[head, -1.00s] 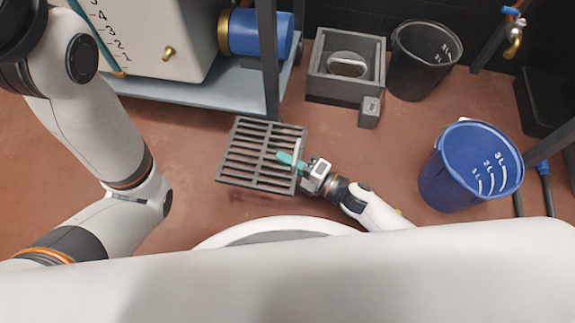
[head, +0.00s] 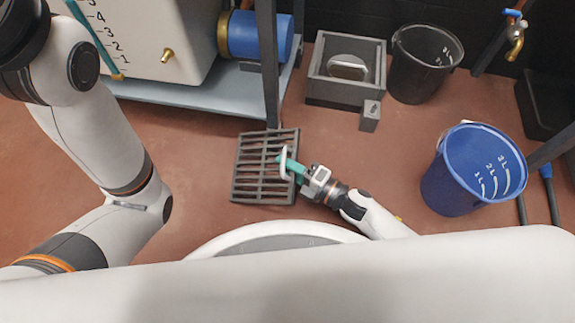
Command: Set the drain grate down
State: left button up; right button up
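The drain grate (head: 250,183), a dark grey slatted square with a pale upright handle (head: 284,166), is low over or on the red floor, left of my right gripper. I cannot tell whether it touches the floor. My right gripper (head: 289,166), with teal fingers, is at the handle on the grate's right side and looks shut on it. My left arm comes in from the left, and its gripper is out of the picture.
A grey box-shaped basin (head: 332,90) and a black bucket (head: 425,65) stand at the back. A blue bucket (head: 450,180) stands to the right. A metal rack (head: 200,103) with a tank and blue cylinder (head: 255,37) is at the back left. Floor around the grate is clear.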

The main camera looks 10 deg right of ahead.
jog(key=shift+r, duration=0.15)
jog(key=shift+r, duration=0.15)
jog(key=shift+s+d+r+p, duration=0.35)
jog(key=shift+r+p, duration=0.25)
jog(key=shift+p, duration=0.25)
jog(key=p+v, duration=0.4)
jog(key=v, duration=0.7)
jog(key=shift+f, duration=0.2)
